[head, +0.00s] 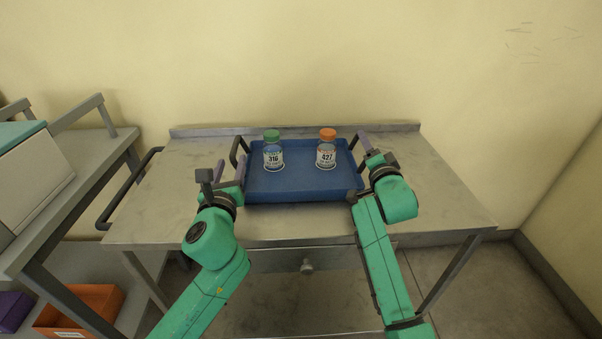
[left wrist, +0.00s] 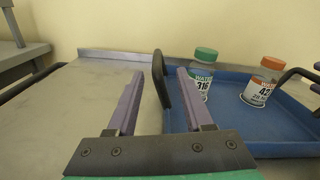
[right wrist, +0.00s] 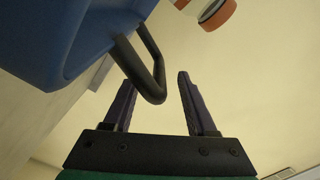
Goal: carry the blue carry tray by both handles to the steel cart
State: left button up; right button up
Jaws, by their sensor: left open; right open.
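The blue carry tray (head: 305,196) lies flat on a grey steel top. It holds a green-capped bottle (head: 273,152) and an orange-capped bottle (head: 327,151), both upright. My left gripper (head: 231,168) is open at the tray's left black handle (left wrist: 160,78); in the left wrist view the handle shows between the two purple fingers. My right gripper (head: 364,144) is open at the right black handle (right wrist: 152,62); in the right wrist view the handle reaches between its fingers. I cannot tell whether any finger touches a handle.
The grey steel top (head: 430,190) has a raised back edge, a black side bar (head: 117,195) on its left and clear room around the tray. A grey bench (head: 65,190) with a pale machine (head: 22,180) stands at left. An orange bin (head: 90,300) sits low beneath it.

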pick_arm(q)
jog(key=shift+s+d, duration=0.1)
jog(key=shift+s, duration=0.95)
pick_arm(e)
jog(key=shift+s, duration=0.3)
jog(key=s, duration=0.7)
jog(key=s+d, duration=0.1)
jog(key=s, duration=0.3)
jog(key=shift+s, duration=0.25)
